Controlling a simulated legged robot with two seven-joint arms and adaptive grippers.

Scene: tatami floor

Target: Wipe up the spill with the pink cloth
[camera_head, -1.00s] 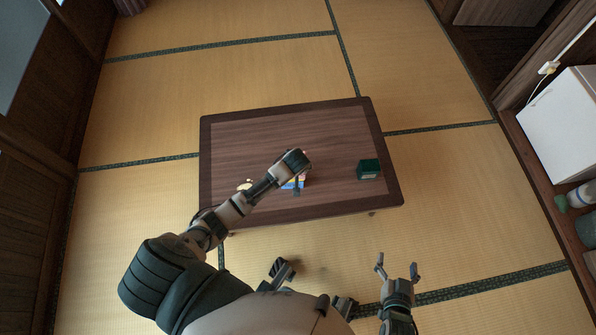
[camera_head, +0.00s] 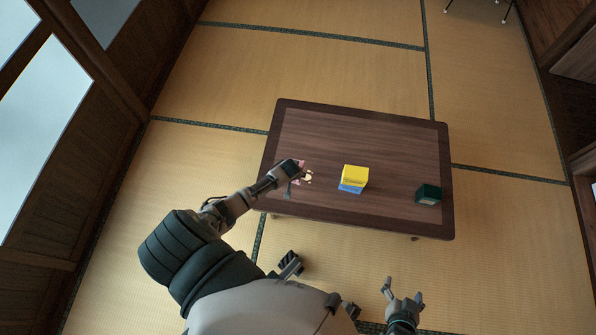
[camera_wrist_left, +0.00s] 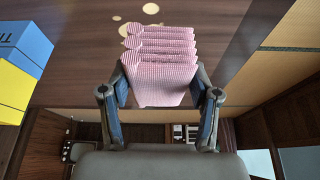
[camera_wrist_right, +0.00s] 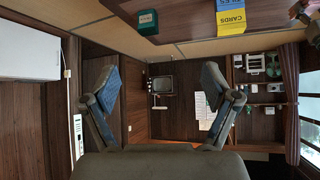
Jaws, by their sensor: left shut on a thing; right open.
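The pink checked cloth (camera_wrist_left: 160,65) is folded in layers between the fingers of my left gripper (camera_wrist_left: 160,98), which is shut on it. In the head view my left gripper (camera_head: 296,172) is over the left part of the table, beside the pale cream spill (camera_head: 308,178). The spill also shows as pale spots (camera_wrist_left: 150,8) just beyond the cloth in the left wrist view; the cloth may hide part of it. I cannot tell whether the cloth touches the table. My right gripper (camera_head: 403,292) is open and empty, in front of the table.
The low dark wooden table (camera_head: 385,125) stands on tatami. A yellow and blue box stack (camera_head: 353,179) stands right of the spill, and a dark green box (camera_head: 428,194) stands near the right end. The tabletop behind them is clear.

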